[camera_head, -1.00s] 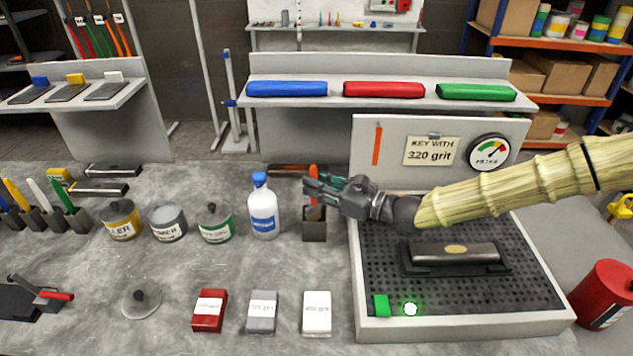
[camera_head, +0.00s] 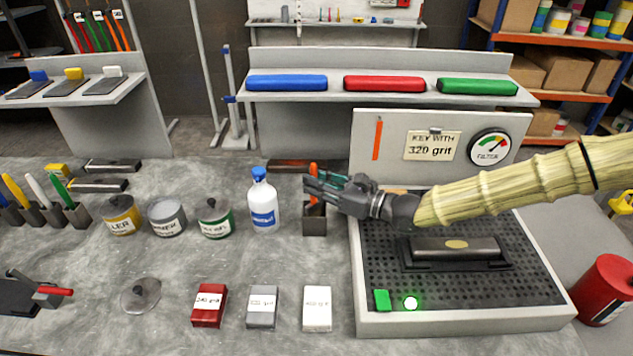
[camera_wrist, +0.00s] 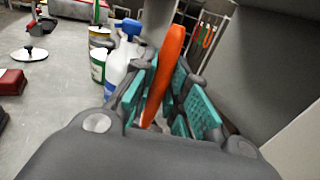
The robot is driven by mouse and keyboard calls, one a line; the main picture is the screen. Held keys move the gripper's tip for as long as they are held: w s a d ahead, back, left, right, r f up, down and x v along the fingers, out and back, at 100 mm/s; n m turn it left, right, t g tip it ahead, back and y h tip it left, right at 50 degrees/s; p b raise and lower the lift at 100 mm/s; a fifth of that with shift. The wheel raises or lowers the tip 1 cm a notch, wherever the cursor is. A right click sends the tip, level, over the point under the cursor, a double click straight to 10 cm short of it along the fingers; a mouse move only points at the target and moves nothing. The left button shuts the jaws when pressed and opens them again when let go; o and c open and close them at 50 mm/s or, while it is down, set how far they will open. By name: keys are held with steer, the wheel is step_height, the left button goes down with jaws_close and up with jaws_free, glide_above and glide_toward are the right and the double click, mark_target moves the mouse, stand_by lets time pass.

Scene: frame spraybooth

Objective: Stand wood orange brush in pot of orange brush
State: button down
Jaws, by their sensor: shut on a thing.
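The orange brush (camera_head: 314,183) stands nearly upright in a small dark square pot (camera_head: 314,224), to the right of the white and blue spray bottle (camera_head: 263,205). My gripper (camera_head: 324,187) is around its handle from the right, just above the pot. In the wrist view the orange handle (camera_wrist: 167,68) rises between the teal-padded fingers (camera_wrist: 170,100), tilted a little. The fingers are closed on it. The brush's lower end is hidden, so I cannot tell how deep it sits in the pot.
Several tins, such as the green-labelled tin (camera_head: 215,218), stand left of the bottle. Several brushes in pots (camera_head: 50,205) stand at the far left. A perforated grey tray (camera_head: 455,285) with a sanding block (camera_head: 455,250) lies right. Sanding packs (camera_head: 262,307) lie in front.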

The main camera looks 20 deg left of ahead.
steer(key=shift+f+b, duration=0.35)
steer(key=shift+f, duration=0.35)
stand_by(0.5)
steer(key=c, duration=1.3)
jaws_free()
steer(key=shift+c, duration=0.2)
